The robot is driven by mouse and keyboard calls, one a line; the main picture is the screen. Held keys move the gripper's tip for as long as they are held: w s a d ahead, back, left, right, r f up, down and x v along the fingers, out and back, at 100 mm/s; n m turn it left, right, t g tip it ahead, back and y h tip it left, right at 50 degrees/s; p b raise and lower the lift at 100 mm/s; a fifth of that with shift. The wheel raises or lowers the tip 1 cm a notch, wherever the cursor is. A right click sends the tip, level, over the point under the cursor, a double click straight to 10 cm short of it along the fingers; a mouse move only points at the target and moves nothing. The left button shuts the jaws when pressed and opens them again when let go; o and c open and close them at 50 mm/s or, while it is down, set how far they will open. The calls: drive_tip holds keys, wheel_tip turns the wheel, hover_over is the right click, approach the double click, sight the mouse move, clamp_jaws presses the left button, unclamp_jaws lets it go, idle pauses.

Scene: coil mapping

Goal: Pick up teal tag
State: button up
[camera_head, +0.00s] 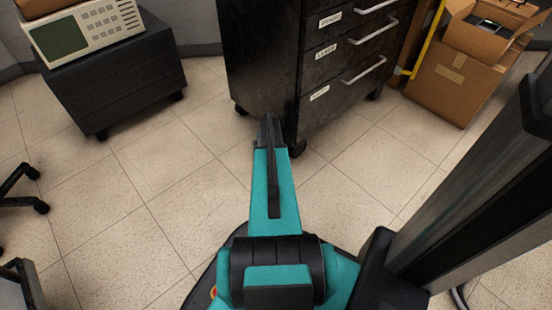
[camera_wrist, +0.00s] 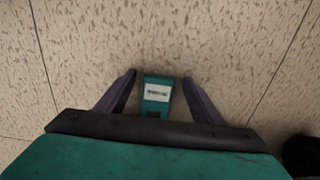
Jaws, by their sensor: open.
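The teal tag (camera_wrist: 157,94) shows in the wrist view as a small teal block with a white label with dark print. It appears between the two open fingers of my gripper (camera_wrist: 160,88), with a gap on each side. I cannot tell its height above or contact with the floor. In the head view my gripper (camera_head: 270,130) reaches forward and down close to the dark drawer cabinet's lower corner. The tag is not visible in the head view.
A dark drawer cabinet (camera_head: 265,60) on casters stands ahead. A low black cabinet (camera_head: 115,75) bearing an instrument (camera_head: 88,28) is at left. Cardboard boxes (camera_head: 450,85) stand at far right. A chair's casters (camera_head: 30,205) show at left. Tiled floor (camera_head: 120,210) is clear between them.

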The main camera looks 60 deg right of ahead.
idle(0.3)
drive_tip(key=c, duration=1.2)
drive_tip(key=shift+r+p, duration=0.5)
drive_tip(key=shift+r, duration=0.25)
drive_tip(key=shift+s+a+r+p, duration=0.15)
drive_tip(key=shift+r+p, duration=0.25)
drive_tip(key=shift+r, duration=0.25)
drive_tip(key=shift+s+a+r+p, duration=0.15)
drive_tip(key=shift+r+p, duration=0.2)
drive_tip(key=shift+r, duration=0.25)
drive_tip(key=s+a+p, duration=0.1)
drive_tip(key=s+a, duration=0.2)
drive_tip(key=a, duration=0.1)
drive_tip(key=s+a+p, duration=0.1)
drive_tip(key=s+a, duration=0.2)
drive_tip(key=a, duration=0.1)
drive_tip(key=s+a+r+p, duration=0.1)
drive_tip(key=s+a+p, duration=0.1)
drive_tip(key=s+a, duration=0.1)
drive_tip(key=shift+s+a, duration=0.2)
drive_tip(key=shift+a, duration=0.2)
drive_tip(key=shift+w, duration=0.1)
